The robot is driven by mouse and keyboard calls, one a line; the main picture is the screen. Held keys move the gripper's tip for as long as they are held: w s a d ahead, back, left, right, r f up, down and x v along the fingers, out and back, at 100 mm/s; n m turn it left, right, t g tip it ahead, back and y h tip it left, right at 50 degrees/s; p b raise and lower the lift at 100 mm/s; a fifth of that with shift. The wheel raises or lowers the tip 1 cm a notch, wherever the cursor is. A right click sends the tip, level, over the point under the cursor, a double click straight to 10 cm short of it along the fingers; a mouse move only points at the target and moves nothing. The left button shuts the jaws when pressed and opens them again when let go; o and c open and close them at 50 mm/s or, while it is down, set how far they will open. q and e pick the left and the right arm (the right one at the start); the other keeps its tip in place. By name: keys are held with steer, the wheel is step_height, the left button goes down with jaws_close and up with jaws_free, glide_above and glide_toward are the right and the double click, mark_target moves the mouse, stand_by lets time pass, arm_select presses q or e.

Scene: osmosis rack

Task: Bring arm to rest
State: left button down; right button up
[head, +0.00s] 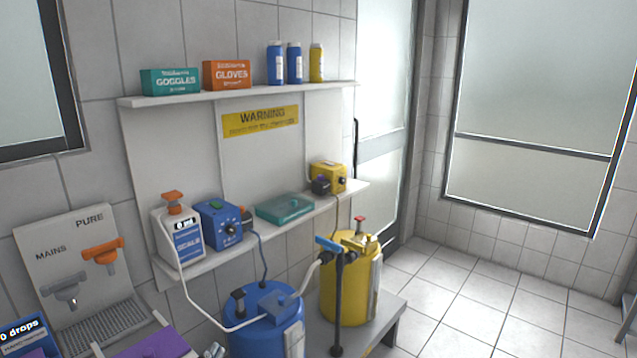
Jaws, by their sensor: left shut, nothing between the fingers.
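A small grey piece at the bottom edge, beside the purple item, seems to be the tip of my left gripper (215,350). It is shut and empty, and most of it is cut off by the frame. It is left of the blue tank (266,330) and appears apart from it. My right gripper is not in view.
A yellow tank (350,285) stands right of the blue one on a low bench (388,325). A wall shelf (285,220) holds a white bottle (180,236), a blue pump (220,224), a teal case (285,208) and a yellow box (328,176). A tap panel (75,265) stands left. The right floor is mostly clear.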

arm_select(q)
steer(key=s+a+f+n+g+y, duration=0.1)
steer(key=s+a+f+n+g, duration=0.15)
steer(key=s+f+g, duration=0.35)
steer(key=s+a+f+n+g+y, duration=0.1)
steer(key=s+f+n+g, duration=0.2)
steer(key=f, duration=0.6)
steer(key=s+f+n+g+h, duration=0.1)
steer(key=s+f+n+g, duration=0.35)
steer(key=s, duration=1.05)
step_height(320, 180, down, 30)
steer(key=s+m+g, duration=0.2)
steer(key=s+a+f+g, duration=0.1)
steer(key=s+a+f, duration=0.1)
steer(key=s+f, duration=1.2)
steer(key=shift+s+f, duration=0.4)
steer(key=shift+s, duration=0.4)
